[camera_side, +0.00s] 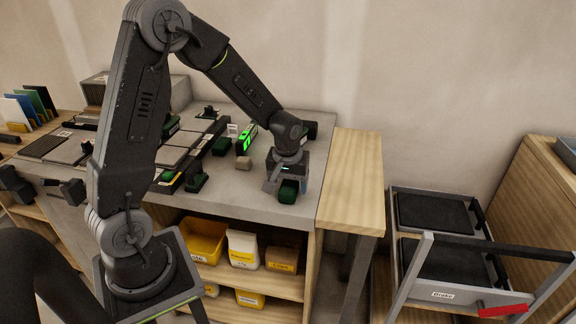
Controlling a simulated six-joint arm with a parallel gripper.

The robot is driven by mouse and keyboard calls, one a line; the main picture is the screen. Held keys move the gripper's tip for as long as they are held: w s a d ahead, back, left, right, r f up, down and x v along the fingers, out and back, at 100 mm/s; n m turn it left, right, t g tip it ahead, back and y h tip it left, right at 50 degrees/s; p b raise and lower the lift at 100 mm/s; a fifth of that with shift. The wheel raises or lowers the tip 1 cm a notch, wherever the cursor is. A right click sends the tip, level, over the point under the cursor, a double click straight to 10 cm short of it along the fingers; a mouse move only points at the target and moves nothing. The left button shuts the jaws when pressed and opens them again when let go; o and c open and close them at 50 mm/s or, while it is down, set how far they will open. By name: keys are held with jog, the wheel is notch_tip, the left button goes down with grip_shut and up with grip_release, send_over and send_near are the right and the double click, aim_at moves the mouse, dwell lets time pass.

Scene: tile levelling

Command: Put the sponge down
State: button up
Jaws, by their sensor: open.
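My gripper (286,182) points down over the front right part of the grey worktop (240,197), with its jaws open. A dark green block (288,192) is at the jaws, low at the worktop; whether the fingers touch it is too small to tell. A small tan block (243,163) lies on the worktop to the left of my gripper, apart from it. I cannot tell for sure which of these two blocks is the sponge.
Other dark green pieces (196,183) and grey tiles (171,156) lie to the left. A device with bright green lights (246,139) stands behind the tan block. A bare wooden top (357,180) adjoins on the right. Yellow bins (204,240) sit on the shelf below.

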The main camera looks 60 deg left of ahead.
aim_at(287, 189)
notch_tip(287, 189, up, 10)
jog(key=s+d+r+m+t, duration=0.1)
jog(key=s+d+r+m, duration=0.2)
jog(key=s, duration=0.2)
jog(key=s+d+r+m+t, duration=0.2)
jog(key=s+d+r+m, duration=0.1)
jog(key=s, duration=0.3)
jog(key=s+d+r+m+t+h, duration=0.1)
jog(key=s+d+r+m, duration=0.2)
jog(key=s+d, duration=0.2)
jog(key=shift+s+d+r+t, duration=0.15)
jog(key=shift+s+d+t, duration=0.15)
jog(key=shift+s, duration=0.4)
